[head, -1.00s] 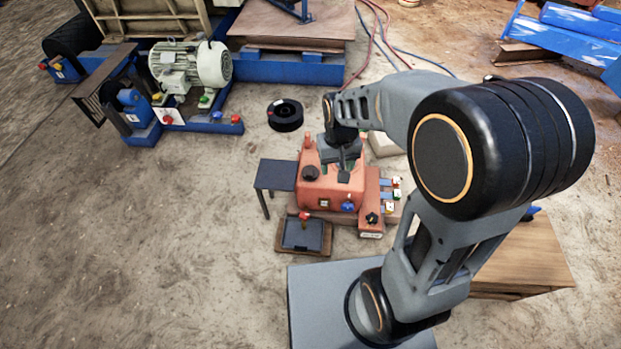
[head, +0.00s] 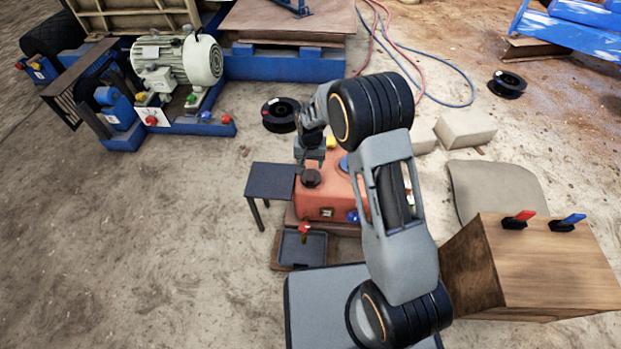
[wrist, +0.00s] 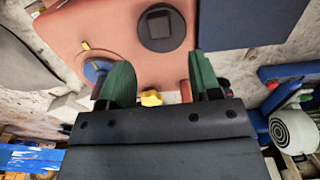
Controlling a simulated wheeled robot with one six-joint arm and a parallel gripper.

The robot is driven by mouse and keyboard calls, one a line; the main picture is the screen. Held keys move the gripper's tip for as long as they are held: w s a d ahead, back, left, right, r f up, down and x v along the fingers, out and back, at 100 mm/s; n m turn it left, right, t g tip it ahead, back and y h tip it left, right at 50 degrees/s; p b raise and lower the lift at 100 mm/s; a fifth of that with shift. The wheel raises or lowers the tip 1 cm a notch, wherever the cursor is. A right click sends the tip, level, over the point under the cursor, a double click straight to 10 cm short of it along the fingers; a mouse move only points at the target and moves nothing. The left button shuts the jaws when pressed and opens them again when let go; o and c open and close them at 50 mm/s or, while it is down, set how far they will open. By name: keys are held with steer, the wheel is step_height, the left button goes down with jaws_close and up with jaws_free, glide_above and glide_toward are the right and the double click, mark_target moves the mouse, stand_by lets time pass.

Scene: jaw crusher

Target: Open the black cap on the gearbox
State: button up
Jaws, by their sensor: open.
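The gearbox is an orange-red housing (head: 322,204) in the middle of the head view; it fills the upper part of the wrist view (wrist: 120,28). The black cap (head: 311,178) sits on its top near the left edge. In the wrist view the cap (wrist: 161,27) is a round black disc with a raised square middle, beyond the fingertips. My gripper (wrist: 163,72) is open and empty, with green-padded fingers well apart. It is over the gearbox's far side, apart from the cap. In the head view my arm hides the right part of the gearbox.
A yellow knob (wrist: 151,98) shows between my fingers, and a blue round part (wrist: 97,70) lies to their left. A dark side table (head: 270,181) stands left of the gearbox. A small tray (head: 303,249) with a red-topped lever is in front. Open floor lies left.

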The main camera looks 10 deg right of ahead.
mark_target(310, 177)
step_height(310, 177, down, 8)
steer(key=b, duration=0.2)
steer(key=shift+f+b, duration=0.1)
steer(key=shift+b, duration=0.25)
steer(key=shift+c, duration=0.4)
jaws_close()
